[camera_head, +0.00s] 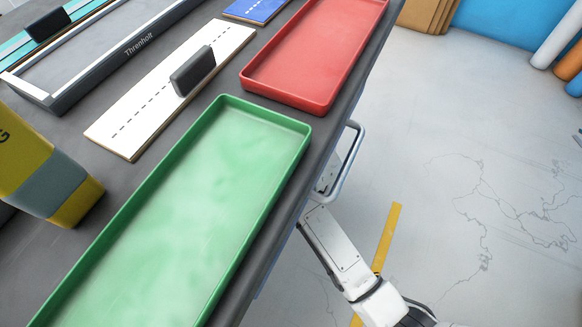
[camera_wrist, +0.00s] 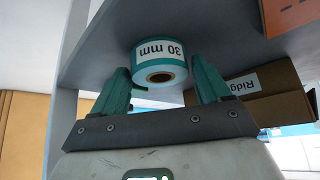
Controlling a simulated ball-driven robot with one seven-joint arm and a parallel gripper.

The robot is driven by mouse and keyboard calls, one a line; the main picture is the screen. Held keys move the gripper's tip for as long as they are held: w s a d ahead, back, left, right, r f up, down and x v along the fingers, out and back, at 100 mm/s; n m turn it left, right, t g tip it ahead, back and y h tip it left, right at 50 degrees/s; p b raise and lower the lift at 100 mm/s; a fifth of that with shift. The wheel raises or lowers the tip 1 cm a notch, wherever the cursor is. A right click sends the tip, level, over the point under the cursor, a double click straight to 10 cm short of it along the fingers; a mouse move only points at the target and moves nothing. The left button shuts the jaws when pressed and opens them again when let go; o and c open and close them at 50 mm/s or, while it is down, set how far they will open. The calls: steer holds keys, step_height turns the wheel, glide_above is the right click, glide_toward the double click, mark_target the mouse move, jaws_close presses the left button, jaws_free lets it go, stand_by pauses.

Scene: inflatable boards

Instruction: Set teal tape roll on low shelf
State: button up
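The teal tape roll (camera_wrist: 160,62), with a white "30 mm" label, shows upside down in the wrist view. It appears to rest on a grey shelf surface (camera_wrist: 225,35), which fills the top of that picture. My gripper (camera_wrist: 161,68) has its two teal fingers apart, one on each side of the roll. Narrow gaps show between the fingers and the roll, so it looks open. Contact is hard to judge. The head view shows neither the roll nor my gripper; my white arm reaches down beside the bench there.
A cardboard box (camera_wrist: 252,88) marked "Ridg" stands close to the right finger; another box (camera_wrist: 290,14) is at the upper right. A grey upright (camera_wrist: 62,95) is at left. In the head view, the bench holds a green tray (camera_head: 222,112), a red tray (camera_head: 290,98) and a yellow-grey container (camera_head: 50,185).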

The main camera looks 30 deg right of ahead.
steer(key=shift+o, duration=1.2)
steer(key=shift+s+r+p, duration=0.15)
steer(key=shift+r+p, duration=0.2)
steer(key=shift+r, duration=0.15)
steer(key=s+d+r+g+p, duration=0.1)
steer(key=s+d+g, duration=0.1)
steer(key=s, duration=0.7)
steer(key=s+d+r+g+p, duration=0.1)
steer(key=s+d+r, duration=0.1)
steer(key=s, duration=0.8)
steer(key=s+d+r+g+p, duration=0.2)
steer(key=s+d, duration=0.1)
steer(key=s, duration=0.7)
steer(key=shift+d+r+m+g, duration=0.25)
steer(key=shift+d+m+g, duration=0.05)
steer(key=shift+d+m, duration=0.1)
step_height(320, 180, up, 25)
steer(key=p, duration=2.4)
steer(key=shift+f, duration=0.2)
